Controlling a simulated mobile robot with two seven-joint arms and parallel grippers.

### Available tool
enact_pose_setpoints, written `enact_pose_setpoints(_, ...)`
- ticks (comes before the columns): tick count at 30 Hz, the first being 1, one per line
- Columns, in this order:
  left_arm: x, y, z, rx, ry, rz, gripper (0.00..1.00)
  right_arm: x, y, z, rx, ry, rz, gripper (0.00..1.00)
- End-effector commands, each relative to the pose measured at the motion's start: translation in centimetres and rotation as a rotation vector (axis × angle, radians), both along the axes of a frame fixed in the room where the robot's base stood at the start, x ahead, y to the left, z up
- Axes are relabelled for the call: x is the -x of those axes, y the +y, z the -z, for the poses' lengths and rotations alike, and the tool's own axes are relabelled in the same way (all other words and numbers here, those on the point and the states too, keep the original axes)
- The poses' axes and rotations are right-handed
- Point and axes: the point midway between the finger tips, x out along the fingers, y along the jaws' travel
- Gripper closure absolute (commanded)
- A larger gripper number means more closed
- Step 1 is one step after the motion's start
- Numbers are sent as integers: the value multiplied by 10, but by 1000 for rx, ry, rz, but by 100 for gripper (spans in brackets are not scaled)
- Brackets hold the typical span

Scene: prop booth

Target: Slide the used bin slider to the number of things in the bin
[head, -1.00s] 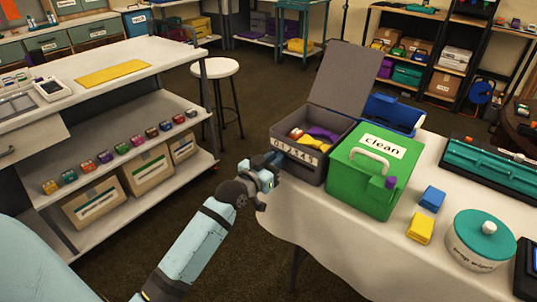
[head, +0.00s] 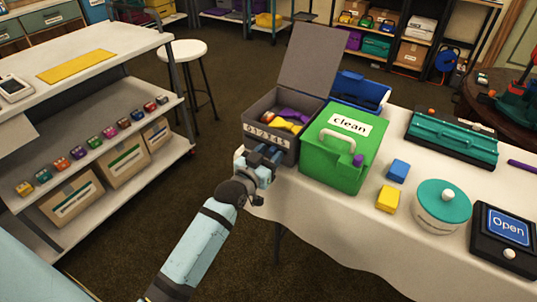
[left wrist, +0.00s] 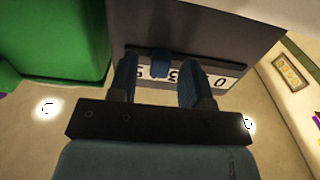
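The grey bin (head: 281,152) stands on the white-clothed table with its lid (head: 309,61) raised. Inside I see a yellow thing (head: 284,125), a purple thing (head: 296,115) and a reddish thing; they overlap and the front wall hides part of them. A number strip (head: 264,135) from 0 to 5 runs along its front. My left gripper (head: 265,158) is just below the strip. In the left wrist view a blue slider knob (left wrist: 160,65) shows between its two open, spread fingers (left wrist: 158,78), between the upside-down 5 and 3. I cannot tell whether they touch. My right gripper is not in view.
A green box (head: 333,166) marked "clean" stands close beside the bin on the right. Blue (head: 398,170) and yellow (head: 387,198) blocks and a teal-lidded tub (head: 442,208) are farther right. Open floor lies left of the table.

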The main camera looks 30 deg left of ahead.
Motion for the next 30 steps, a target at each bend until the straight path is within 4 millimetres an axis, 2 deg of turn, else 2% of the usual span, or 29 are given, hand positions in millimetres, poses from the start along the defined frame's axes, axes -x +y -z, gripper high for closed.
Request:
enact_pose_setpoints(4, 3, 0, 0, 0, 1, 0, 55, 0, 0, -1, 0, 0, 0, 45)
enact_pose_setpoints(7, 14, 1, 0, -1, 3, 0, 55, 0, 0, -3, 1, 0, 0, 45)
enact_pose_setpoints(21, 113, 9, -1, 0, 3, 1, 55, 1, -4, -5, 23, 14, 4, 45)
enact_pose_setpoints(25, 129, 10, 0, -1, 2, 0, 55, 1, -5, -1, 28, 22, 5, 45)
enact_pose_setpoints(30, 137, 11, 0, -1, 0, 0, 55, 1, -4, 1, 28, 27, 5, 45)
